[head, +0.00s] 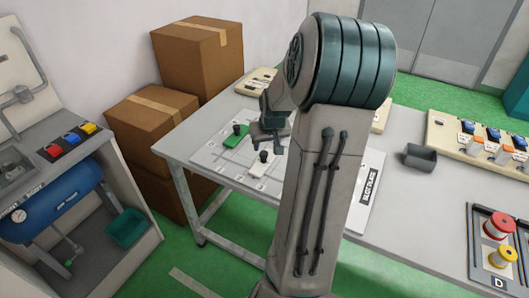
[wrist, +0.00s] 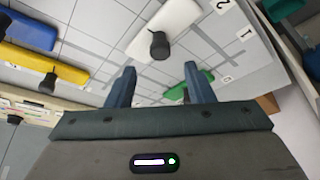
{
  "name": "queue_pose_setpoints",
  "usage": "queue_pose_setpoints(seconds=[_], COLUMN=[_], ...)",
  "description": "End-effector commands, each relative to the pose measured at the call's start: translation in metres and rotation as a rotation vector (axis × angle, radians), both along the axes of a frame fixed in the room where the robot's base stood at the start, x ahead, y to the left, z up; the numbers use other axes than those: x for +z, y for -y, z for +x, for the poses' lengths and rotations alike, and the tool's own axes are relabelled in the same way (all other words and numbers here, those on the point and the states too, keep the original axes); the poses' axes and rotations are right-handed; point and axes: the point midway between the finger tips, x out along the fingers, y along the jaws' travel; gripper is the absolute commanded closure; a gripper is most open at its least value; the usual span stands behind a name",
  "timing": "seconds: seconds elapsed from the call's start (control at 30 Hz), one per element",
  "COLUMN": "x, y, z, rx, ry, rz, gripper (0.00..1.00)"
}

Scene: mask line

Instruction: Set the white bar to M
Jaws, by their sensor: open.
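The white bar (head: 259,168) lies on the pale panel (head: 207,150) on the table, with a dark knob standing on it. It also shows in the wrist view (wrist: 168,25), beyond my fingertips, its knob between and above them in the picture. A green bar (head: 236,139) with a dark knob lies beside it. My gripper (head: 270,138) is open and empty, over the panel close to both bars. In the wrist view my gripper (wrist: 160,80) has its two fingers wide apart. I cannot make out an M mark. My arm hides part of the panel.
The wrist view also shows a blue bar (wrist: 28,30) and a yellow bar (wrist: 42,63). Cardboard boxes (head: 150,125) stand beyond the table's left edge.

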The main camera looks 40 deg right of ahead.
Motion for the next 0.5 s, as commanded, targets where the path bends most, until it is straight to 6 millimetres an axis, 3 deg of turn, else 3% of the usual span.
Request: queue_pose_setpoints(seconds=[0.2,0.5], x=[-0.036,-0.053], y=[0.005,0.008], z=[0.013,0.02], rx=[0.003,0.0], ry=[-0.002,0.0], rz=[0.002,0.0], gripper=[0.52,0.52])
